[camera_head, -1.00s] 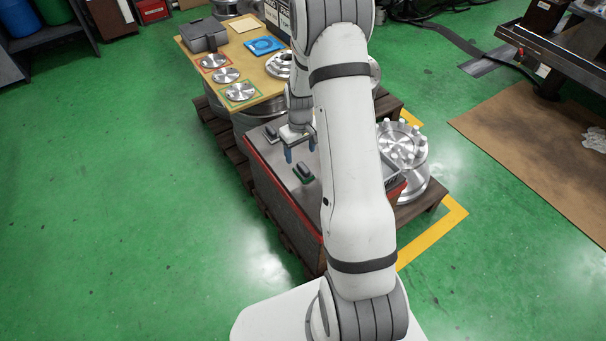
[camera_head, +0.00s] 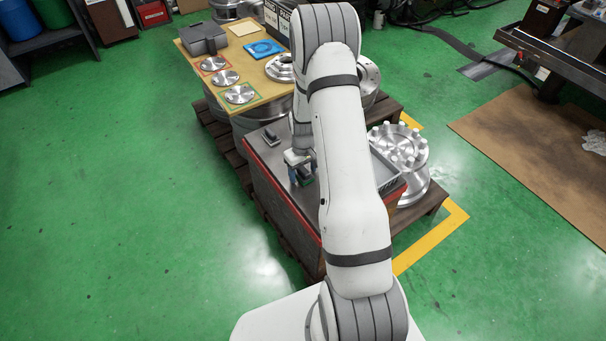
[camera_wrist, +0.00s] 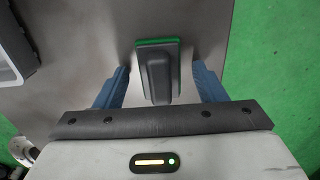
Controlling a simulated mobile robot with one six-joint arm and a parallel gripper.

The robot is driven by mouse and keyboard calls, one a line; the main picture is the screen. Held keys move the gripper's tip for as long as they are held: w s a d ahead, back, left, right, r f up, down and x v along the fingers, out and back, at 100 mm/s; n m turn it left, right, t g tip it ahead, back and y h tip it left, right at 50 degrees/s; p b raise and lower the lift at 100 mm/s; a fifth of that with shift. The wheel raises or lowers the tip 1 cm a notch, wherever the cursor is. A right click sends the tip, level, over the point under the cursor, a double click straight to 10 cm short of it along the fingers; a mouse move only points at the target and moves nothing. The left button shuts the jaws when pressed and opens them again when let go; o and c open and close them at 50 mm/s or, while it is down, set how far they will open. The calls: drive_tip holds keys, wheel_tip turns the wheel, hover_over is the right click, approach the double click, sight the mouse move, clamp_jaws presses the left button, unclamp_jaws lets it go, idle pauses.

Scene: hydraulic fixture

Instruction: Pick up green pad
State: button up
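The green pad (camera_wrist: 157,42) is a dark grey block with a handle and a green edge. It lies on the grey top of the red-sided bench (camera_head: 262,160). In the wrist view it sits between the two blue fingers of my gripper (camera_wrist: 162,84), with a gap on each side. In the head view my gripper (camera_head: 301,178) is low over the bench at the pad, which is mostly hidden behind the fingers; a bit of green shows. My gripper is open and holds nothing.
Another dark pad (camera_head: 270,138) lies farther back on the bench. A grey tray (camera_head: 385,170) stands to the right, with a metal flanged part (camera_head: 400,148) beyond. Behind is a wooden board (camera_head: 262,98) with several metal discs and a grey box (camera_head: 203,40).

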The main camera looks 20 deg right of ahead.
sight(303, 169)
drive_tip(key=c, duration=1)
wheel_tip(303, 169, up, 10)
drive_tip(key=shift+p, duration=0.6)
